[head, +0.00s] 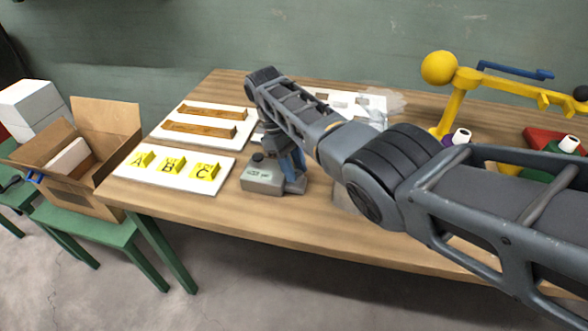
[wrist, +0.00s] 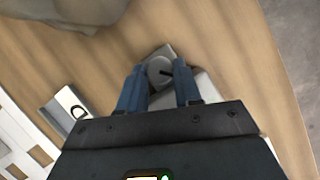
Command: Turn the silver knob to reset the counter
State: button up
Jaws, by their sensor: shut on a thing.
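The counter (head: 262,180) is a grey-green box with a small display on its front, near the front edge of the wooden table. My gripper (head: 292,162) points down just right of the counter display. In the wrist view, the blue fingers of my gripper (wrist: 160,74) are on both sides of the round silver knob (wrist: 158,66), shut on it. The knob has a dark pointer mark aimed to the right. The silver knob is hidden behind my gripper in the head view.
A white board with yellow A, B and C blocks (head: 170,166) lies left of the counter. Behind it is a board with wooden bars (head: 205,118). A yellow stand (head: 455,95) is at the right. An open cardboard box (head: 85,160) stands left of the table (head: 215,215).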

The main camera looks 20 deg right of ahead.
jog(key=shift+m, duration=0.5)
jog(key=shift+y, duration=0.3)
jog(key=shift+w, duration=0.1)
jog(key=o, duration=0.8)
jog(key=shift+c, duration=0.2)
jog(key=shift+r, duration=0.1)
jog(key=shift+b+v, duration=0.6)
jog(key=shift+v, duration=3.3)
